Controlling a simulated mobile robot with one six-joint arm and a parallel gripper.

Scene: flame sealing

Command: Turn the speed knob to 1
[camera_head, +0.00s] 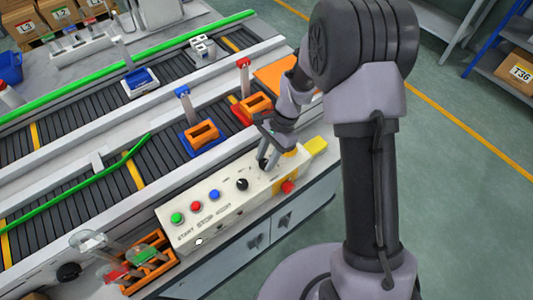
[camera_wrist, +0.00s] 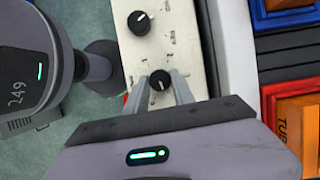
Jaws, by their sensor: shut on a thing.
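The white control panel (camera_head: 212,207) carries two black knobs. My gripper (camera_head: 263,160) reaches down to the knob at the panel's right part. In the wrist view my gripper (camera_wrist: 160,84) has its two fingers on either side of this black knob (camera_wrist: 160,80), shut on it. The knob has a white pointer mark; the small numbers around it are too blurred to read. The other black knob (camera_head: 242,184) stands free to the left. It also shows in the wrist view (camera_wrist: 139,22), with its own white mark. I cannot read which knob is labelled speed.
Green (camera_head: 177,218), red (camera_head: 197,206) and blue (camera_head: 214,195) buttons sit at the panel's left. A red button (camera_head: 288,187) is on the right. Behind the panel runs a conveyor with an orange block (camera_head: 201,133) in a blue tray. An orange rack (camera_head: 150,262) stands front left.

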